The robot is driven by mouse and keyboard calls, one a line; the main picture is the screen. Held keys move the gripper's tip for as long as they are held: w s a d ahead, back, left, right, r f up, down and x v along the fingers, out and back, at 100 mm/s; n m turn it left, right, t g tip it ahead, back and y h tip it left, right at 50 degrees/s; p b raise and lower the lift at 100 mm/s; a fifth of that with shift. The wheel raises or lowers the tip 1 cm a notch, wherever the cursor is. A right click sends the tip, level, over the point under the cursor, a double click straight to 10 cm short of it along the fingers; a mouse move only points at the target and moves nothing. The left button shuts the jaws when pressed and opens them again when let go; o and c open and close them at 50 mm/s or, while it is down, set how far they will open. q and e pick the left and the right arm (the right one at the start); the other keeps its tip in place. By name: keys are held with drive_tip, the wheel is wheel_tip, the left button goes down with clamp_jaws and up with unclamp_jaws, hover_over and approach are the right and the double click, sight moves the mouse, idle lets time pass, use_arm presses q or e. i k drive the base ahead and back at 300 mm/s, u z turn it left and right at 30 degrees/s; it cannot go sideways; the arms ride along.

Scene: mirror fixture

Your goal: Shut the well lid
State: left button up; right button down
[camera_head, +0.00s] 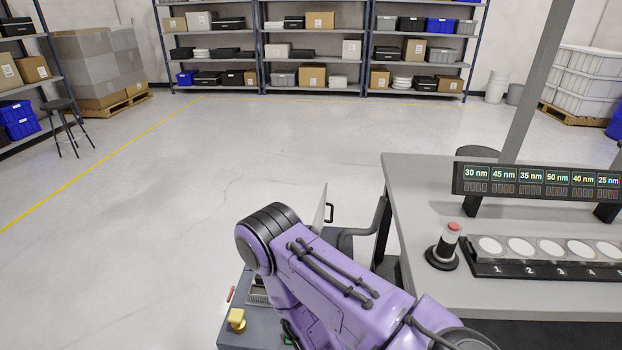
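A thin pale panel (320,212) with a black handle (330,213) stands upright behind my purple arm; it looks like the well lid, raised. The well itself is mostly hidden by the arm. A dark grey unit (230,339) lies below, with a small slotted part (257,297) showing at the arm's left edge. My purple arm comes in from the lower right and covers the middle of this unit. Its gripper is hidden behind its own links. No left gripper shows.
A yellow knob (236,318) and a small red piece (230,294) sit on the unit's left.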

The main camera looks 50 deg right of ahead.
sight(322, 227)
drive_tip(key=z, duration=0.55)
drive_tip(key=i, duration=0.95)
drive_tip(key=z, duration=0.8)
